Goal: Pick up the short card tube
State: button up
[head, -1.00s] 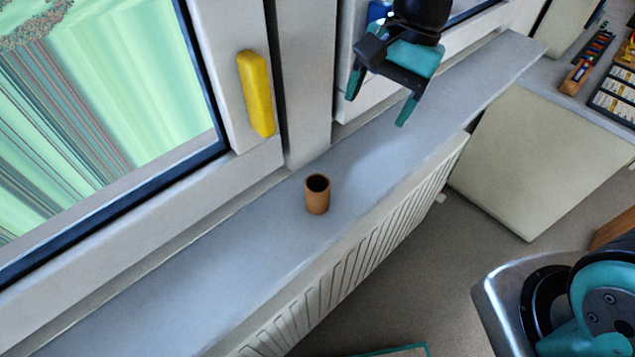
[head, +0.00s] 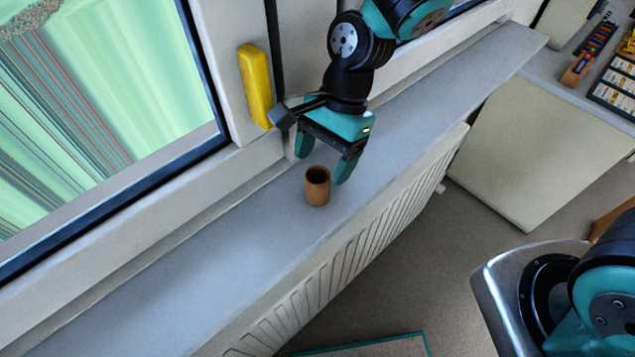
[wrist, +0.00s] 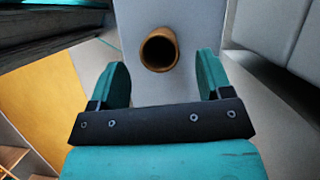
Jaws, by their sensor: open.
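The short card tube (head: 317,187) is brown, hollow and stands upright on the grey window sill. My gripper (head: 322,172) is open, with its two teal fingers just above and behind the tube in the head view. In the wrist view the tube (wrist: 159,50) shows its dark open end, ahead of the fingertips and roughly midway between them. The gripper (wrist: 160,65) holds nothing. I cannot tell the exact height of the fingers over the tube.
The sill (head: 200,255) is clear on both sides of the tube. A yellow window handle (head: 255,85) sticks out from the frame near my gripper. A ribbed radiator (head: 350,255) lies below the sill's front edge. A counter with small items (head: 580,70) stands at the far right.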

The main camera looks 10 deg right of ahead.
aim_at(311, 198)
jog(key=p+x, duration=0.1)
jog(key=x, duration=0.5)
jog(key=c, duration=1)
jog(key=shift+r, duration=0.1)
